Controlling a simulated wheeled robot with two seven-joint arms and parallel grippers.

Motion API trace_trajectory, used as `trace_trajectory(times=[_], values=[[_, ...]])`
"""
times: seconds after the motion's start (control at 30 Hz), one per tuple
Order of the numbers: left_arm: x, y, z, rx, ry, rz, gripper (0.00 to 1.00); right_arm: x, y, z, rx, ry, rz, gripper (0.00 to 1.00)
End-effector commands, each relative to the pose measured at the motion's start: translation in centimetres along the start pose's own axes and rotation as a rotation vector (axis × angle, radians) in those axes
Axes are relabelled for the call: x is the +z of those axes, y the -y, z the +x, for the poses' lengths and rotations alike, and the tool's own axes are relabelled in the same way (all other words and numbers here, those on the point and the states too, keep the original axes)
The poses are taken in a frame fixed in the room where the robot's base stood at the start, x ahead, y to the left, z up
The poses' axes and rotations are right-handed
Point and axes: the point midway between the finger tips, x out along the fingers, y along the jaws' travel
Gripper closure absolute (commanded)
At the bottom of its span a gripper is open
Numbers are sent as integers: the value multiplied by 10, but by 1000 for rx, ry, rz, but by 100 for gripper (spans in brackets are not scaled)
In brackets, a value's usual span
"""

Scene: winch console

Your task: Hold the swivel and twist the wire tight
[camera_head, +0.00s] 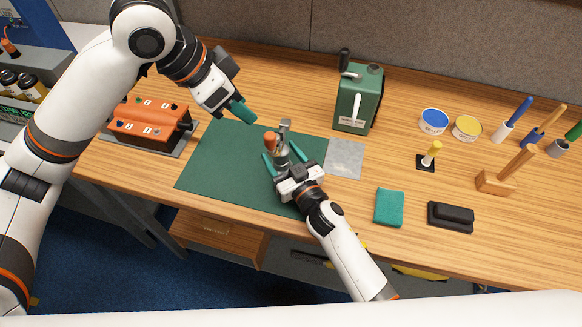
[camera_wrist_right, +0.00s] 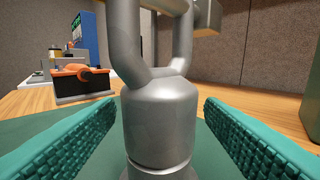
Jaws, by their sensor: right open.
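The grey metal swivel (camera_head: 281,153) stands upright on the green mat (camera_head: 215,160). Its rounded body (camera_wrist_right: 160,125) and forked upper part fill the middle of the right wrist view. A brass-coloured piece (camera_wrist_right: 208,16) shows at the fork's top right, and an orange-topped part (camera_head: 271,141) shows beside the swivel in the head view. My right gripper (camera_head: 283,158) is open, its teal fingers on both sides of the swivel with gaps. My left gripper (camera_head: 243,111) is above the mat's back edge, apart from the swivel; its finger gap is hidden. I cannot make out the wire.
An orange winch box (camera_head: 148,122) stands left of the mat. A grey plate (camera_head: 344,158) lies at the mat's right edge. A teal pad (camera_head: 389,207), a black block (camera_head: 450,216), tins and brushes occupy the right.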

Motion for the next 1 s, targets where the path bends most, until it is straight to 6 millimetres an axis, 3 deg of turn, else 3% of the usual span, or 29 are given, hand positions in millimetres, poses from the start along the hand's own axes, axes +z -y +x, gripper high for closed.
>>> trace_trajectory(times=[0.4, 0.8, 1.0], values=[[0, 0, 0, 0, 0, 0, 64, 0, 0, 9, 1, 0, 1, 37], [0, 0, 0, 0, 0, 0, 64, 0, 0, 8, 1, 0, 1, 100], [0, 0, 0, 0, 0, 0, 64, 0, 0, 8, 1, 0, 1, 100]])
